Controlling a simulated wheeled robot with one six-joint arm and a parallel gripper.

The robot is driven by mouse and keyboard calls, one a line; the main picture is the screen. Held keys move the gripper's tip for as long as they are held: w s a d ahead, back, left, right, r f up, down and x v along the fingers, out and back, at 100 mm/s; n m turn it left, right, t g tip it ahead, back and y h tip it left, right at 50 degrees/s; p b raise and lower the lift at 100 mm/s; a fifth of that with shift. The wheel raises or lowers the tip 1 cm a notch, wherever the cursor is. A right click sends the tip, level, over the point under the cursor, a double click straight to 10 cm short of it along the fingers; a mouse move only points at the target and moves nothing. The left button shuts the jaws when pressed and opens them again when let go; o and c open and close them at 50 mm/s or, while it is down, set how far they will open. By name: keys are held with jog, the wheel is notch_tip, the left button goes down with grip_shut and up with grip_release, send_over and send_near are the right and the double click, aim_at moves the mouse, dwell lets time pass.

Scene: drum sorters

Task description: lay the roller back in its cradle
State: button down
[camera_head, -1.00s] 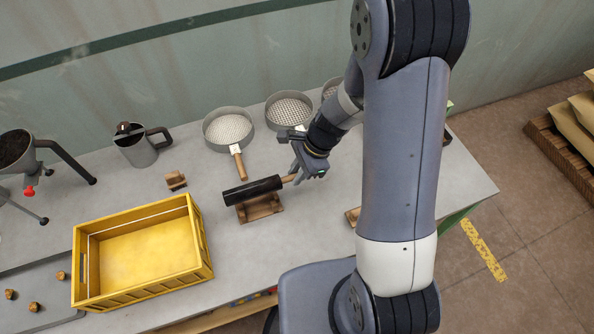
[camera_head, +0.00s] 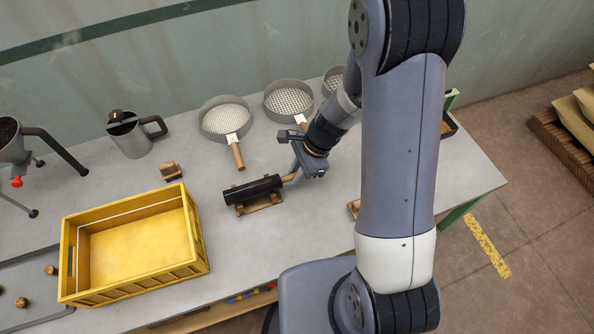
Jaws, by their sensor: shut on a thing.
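The roller (camera_head: 253,189) is a black cylinder with a light wooden handle at its right end. The wooden cradle (camera_head: 262,207) stands on the grey table, directly under the roller. The roller lies over the cradle and hides most of its top. I cannot tell whether it rests fully in the cradle or sits just above it. My gripper (camera_head: 293,174) is at the right end of the roller, shut on its handle. The fingertips are small and partly hidden.
A yellow crate (camera_head: 196,238) stands to the left. Sieves with wooden handles (camera_head: 226,121) lie behind the roller. A small wooden block (camera_head: 170,171) and a metal jug (camera_head: 130,140) are at the back left. The table in front of the cradle is clear.

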jog(key=c, duration=1.3)
grip_release()
jog(key=shift+o, duration=0.2)
jog(key=shift+r, duration=0.1)
jog(key=v, duration=1)
jog(key=shift+r, duration=0.3)
jog(key=x, duration=1.1)
jog(key=shift+d+f, duration=0.15)
notch_tip(320, 180, up, 3)
jog(key=shift+f+p, duration=0.1)
jog(key=shift+p, duration=1)
jog(key=shift+r+p, duration=0.7)
jog(key=shift+r, duration=0.2)
